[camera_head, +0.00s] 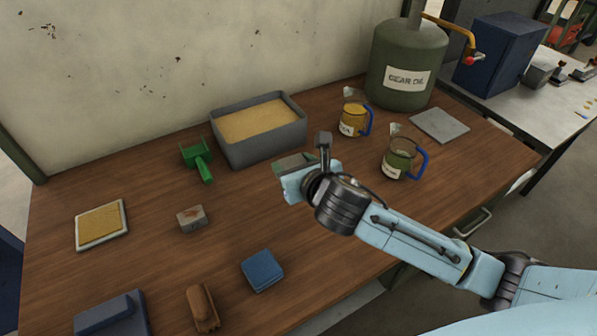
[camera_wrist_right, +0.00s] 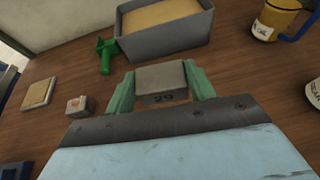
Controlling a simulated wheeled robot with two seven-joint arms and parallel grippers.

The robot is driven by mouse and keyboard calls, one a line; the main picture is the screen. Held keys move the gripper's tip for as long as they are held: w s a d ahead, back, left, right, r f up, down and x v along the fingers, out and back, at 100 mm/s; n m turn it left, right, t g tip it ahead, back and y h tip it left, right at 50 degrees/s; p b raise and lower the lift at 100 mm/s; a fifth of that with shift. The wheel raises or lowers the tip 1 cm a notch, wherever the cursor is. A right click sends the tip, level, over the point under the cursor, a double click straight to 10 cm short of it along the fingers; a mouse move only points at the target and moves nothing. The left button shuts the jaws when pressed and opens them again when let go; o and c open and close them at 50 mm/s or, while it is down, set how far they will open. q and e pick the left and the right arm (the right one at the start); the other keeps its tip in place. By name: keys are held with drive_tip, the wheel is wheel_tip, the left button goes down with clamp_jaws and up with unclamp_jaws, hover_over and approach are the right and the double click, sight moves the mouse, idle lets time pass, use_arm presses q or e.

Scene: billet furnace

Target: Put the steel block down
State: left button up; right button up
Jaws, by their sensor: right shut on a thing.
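The steel block (camera_wrist_right: 162,76) is a grey block with a dark "29" on the face toward the right wrist camera. My right gripper (camera_wrist_right: 160,92) is shut on it, with one green finger at each side. In the head view my right gripper (camera_head: 290,166) is over the middle of the wooden table (camera_head: 150,185), in front of the grey sand-filled bin (camera_head: 262,153). The block is mostly hidden there by the gripper. I cannot tell whether its underside touches the table. My left gripper is not in view.
A small grey block (camera_head: 191,219) with a rusty mark, a green scoop (camera_head: 199,161), and a tray with a tan pad (camera_head: 101,225) stand left. A blue block (camera_head: 262,271) lies in front. Two jugs (camera_head: 354,119) (camera_head: 400,159) stand right. Bare wood lies between them.

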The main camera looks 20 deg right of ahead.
drive_tip(key=w+a+f+n+y, duration=0.1)
drive_tip(key=w+a, duration=0.2)
drive_tip(key=a, duration=0.1)
hover_over(277, 201)
wheel_tip(277, 201, down, 5)
drive_tip(key=shift+s+f+b, duration=0.1)
drive_tip(key=shift+f+b, duration=0.1)
drive_tip(key=shift+b, duration=0.15)
drive_tip(key=shift+f+b, duration=0.55)
drive_tip(key=shift+f, duration=1.6)
drive_tip(key=shift+f, duration=0.15)
drive_tip(key=o, duration=1.4)
drive_tip(key=shift+f, duration=0.1)
drive_tip(key=shift+o, duration=0.2)
drive_tip(key=shift+s+r, duration=0.15)
drive_tip(key=shift+r, duration=0.1)
drive_tip(key=p+v, duration=0.2)
drive_tip(key=v, duration=0.9)
drive_tip(key=shift+s+d+r, duration=0.1)
drive_tip(key=shift+s+r, duration=0.05)
drive_tip(key=shift+s, duration=0.2)
